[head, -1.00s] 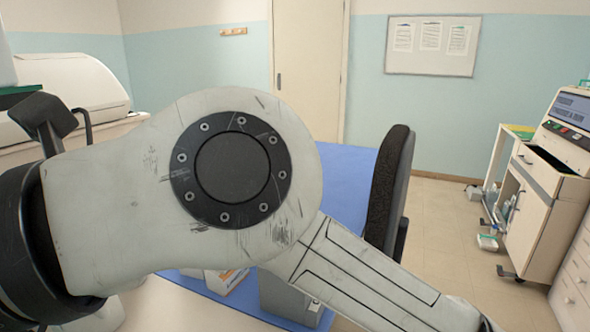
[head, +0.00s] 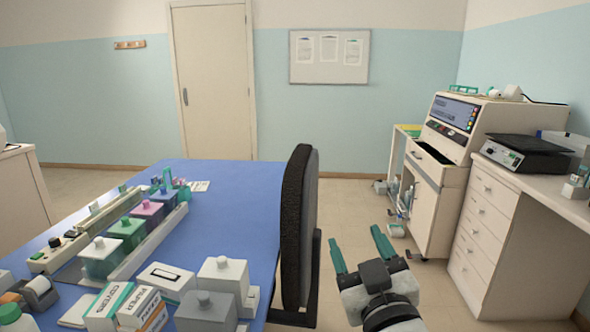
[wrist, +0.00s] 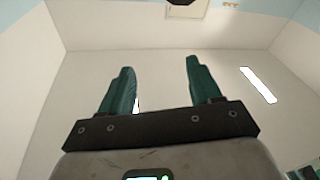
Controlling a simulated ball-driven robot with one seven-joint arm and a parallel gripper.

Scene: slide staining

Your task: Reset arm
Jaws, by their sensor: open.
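My gripper (head: 360,252) shows at the lower middle right of the head view, its two green fingers spread apart and empty. It points up and stands over the floor, to the right of the black chair back and clear of the blue bench. In the wrist view my gripper (wrist: 160,88) also shows open with nothing between the fingers, against the pale ceiling. Most of my arm is out of the head view.
The blue bench (head: 235,205) carries several staining jars (head: 125,232), boxes and grey containers. A black chair (head: 299,225) stands at its right edge. Cabinets with drawers (head: 488,230) and a beige machine (head: 450,125) stand at the right. Floor between is open.

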